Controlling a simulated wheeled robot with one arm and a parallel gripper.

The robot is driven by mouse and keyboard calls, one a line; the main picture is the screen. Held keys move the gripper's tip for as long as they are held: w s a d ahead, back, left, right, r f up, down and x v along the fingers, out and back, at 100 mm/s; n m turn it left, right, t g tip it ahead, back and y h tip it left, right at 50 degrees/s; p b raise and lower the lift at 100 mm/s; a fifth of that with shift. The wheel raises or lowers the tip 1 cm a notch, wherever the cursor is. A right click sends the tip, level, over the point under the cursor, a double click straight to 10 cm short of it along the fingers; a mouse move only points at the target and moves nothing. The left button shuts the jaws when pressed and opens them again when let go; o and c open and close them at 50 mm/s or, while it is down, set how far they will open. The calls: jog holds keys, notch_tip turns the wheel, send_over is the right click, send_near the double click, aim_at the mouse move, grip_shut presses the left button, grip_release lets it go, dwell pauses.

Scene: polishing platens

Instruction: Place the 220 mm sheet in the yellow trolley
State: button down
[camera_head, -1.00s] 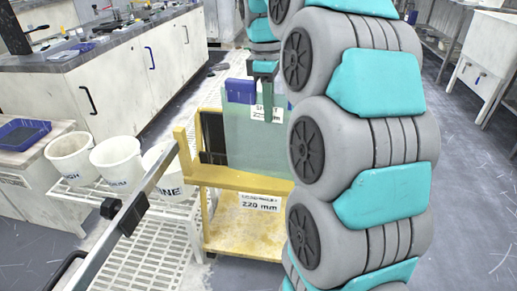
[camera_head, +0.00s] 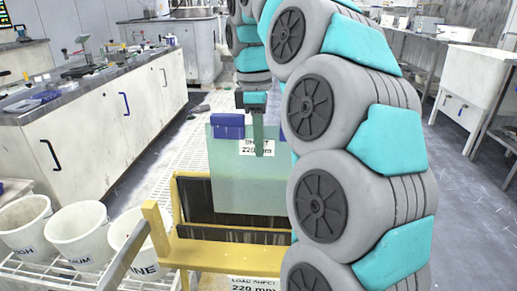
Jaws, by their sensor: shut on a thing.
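The sheet (camera_head: 230,180) is a pale green, see-through upright panel. It has blue pads (camera_head: 228,126) at its top edge and a white label (camera_head: 257,146) reading 220 mm. My gripper (camera_head: 258,130) is shut on the sheet's top edge, between the blue pads. The yellow trolley (camera_head: 215,253) stands below, with a 220 mm label (camera_head: 253,283) on its front. The sheet's lower edge shows above the trolley's front rail, in front of a dark inner part (camera_head: 200,205). I cannot tell whether the sheet touches the trolley. My arm hides the trolley's right side.
Several white buckets (camera_head: 78,233) stand on a white rack at the lower left, close to the trolley. A lab bench (camera_head: 90,125) runs along the left. A white sink unit (camera_head: 475,85) stands at the right. Floor (camera_head: 465,225) right of my arm is clear.

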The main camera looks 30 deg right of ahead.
notch_tip(320, 180, down, 7)
jog(key=b, duration=0.3)
jog(key=shift+f, duration=0.2)
dwell(0.3)
jog(key=c, duration=1)
grip_release()
jog(key=shift+o, duration=0.2)
notch_tip(320, 180, up, 8)
jog(key=p, duration=0.3)
jog(key=shift+a+f, duration=0.15)
jog(key=shift+f, duration=0.1)
jog(key=shift+w, duration=0.1)
